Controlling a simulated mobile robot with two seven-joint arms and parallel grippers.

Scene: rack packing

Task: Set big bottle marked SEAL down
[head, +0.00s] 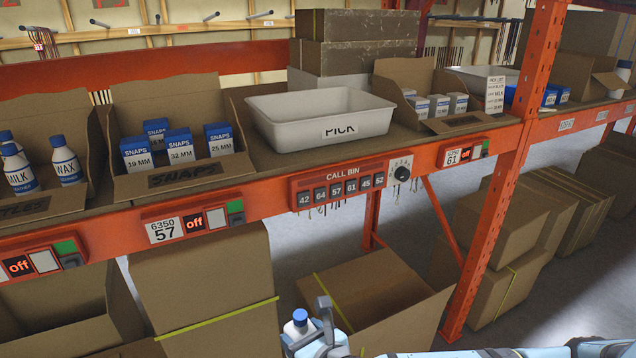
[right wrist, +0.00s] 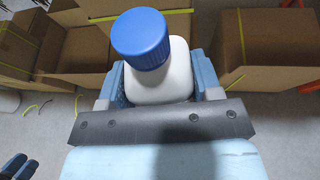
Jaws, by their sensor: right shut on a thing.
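A white bottle with a blue cap (head: 300,322) is between the fingers of my right gripper (head: 322,330), low at the bottom of the head view, in front of the rack. The right wrist view shows the bottle (right wrist: 158,84) close up, cap toward the camera, with a blue finger on each side. The gripper is shut on it. No marking on this bottle can be read. Dark blue prongs at the lower left of the right wrist view may be my left gripper (right wrist: 16,167); its state is unclear. The head view does not show my left gripper.
The orange rack shelf holds a box of bottles marked MILK and WAX (head: 66,162), a SNAPS box (head: 180,177), a white PICK tote (head: 290,140) and a small-carton box (head: 425,122). An upright (head: 505,150) stands right. Open cardboard boxes (head: 395,270) stand below the shelf.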

